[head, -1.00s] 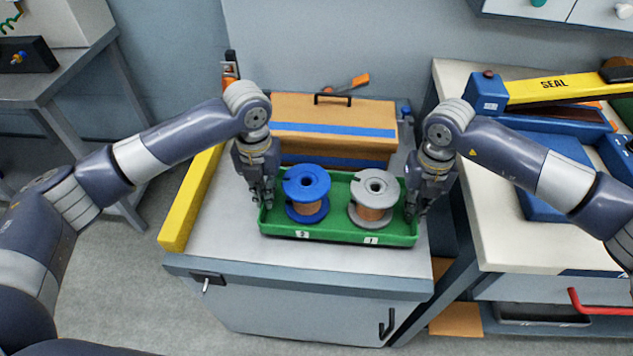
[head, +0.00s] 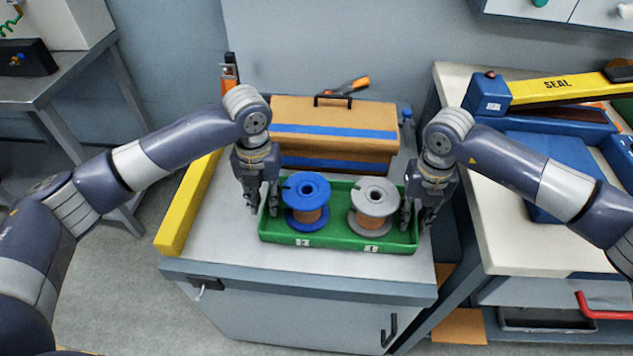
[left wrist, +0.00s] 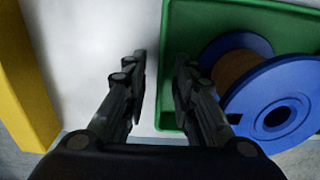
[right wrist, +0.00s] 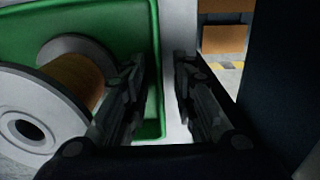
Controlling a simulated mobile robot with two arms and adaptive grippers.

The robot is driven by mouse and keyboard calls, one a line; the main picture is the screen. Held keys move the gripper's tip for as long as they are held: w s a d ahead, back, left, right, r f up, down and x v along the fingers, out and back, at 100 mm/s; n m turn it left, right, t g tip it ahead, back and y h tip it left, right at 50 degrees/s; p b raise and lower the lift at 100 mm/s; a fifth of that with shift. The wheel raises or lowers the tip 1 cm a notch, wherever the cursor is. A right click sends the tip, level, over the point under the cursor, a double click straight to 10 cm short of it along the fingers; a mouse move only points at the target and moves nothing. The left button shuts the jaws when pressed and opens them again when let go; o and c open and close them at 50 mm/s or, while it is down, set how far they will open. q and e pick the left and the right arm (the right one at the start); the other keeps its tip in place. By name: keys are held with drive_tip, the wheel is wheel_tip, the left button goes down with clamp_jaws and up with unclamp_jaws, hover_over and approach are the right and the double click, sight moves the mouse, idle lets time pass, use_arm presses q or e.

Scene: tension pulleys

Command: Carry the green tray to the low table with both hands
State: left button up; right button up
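The green tray (head: 340,241) lies flat on a grey-topped cabinet. It holds a blue spool (head: 306,190) on the left and a grey spool (head: 375,196) on the right, both with copper-coloured winding. My left gripper (head: 262,208) is at the tray's left end, fingers apart; in the left wrist view the tray's edge (left wrist: 168,60) lies between the fingers. My right gripper (head: 415,224) is at the right end, also with fingers apart; the tray's edge (right wrist: 156,60) lies between them in the right wrist view. I cannot tell which surface is the low table.
A cardboard-coloured box (head: 335,115) with blue bands stands behind the tray. A yellow bar (head: 188,205) lies along the cabinet's left edge. A white-topped bench (head: 500,235) with a blue and yellow sealer is at right; a grey table (head: 65,80) is at far left.

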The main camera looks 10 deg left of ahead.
drive_tip(key=shift+r, duration=0.4)
use_arm(q)
wheel_tip(320, 180, up, 11)
drive_tip(key=shift+r, duration=0.15)
use_arm(e)
wheel_tip(320, 180, up, 11)
drive_tip(key=shift+r, duration=0.15)
use_arm(q)
drive_tip(key=shift+r, duration=0.1)
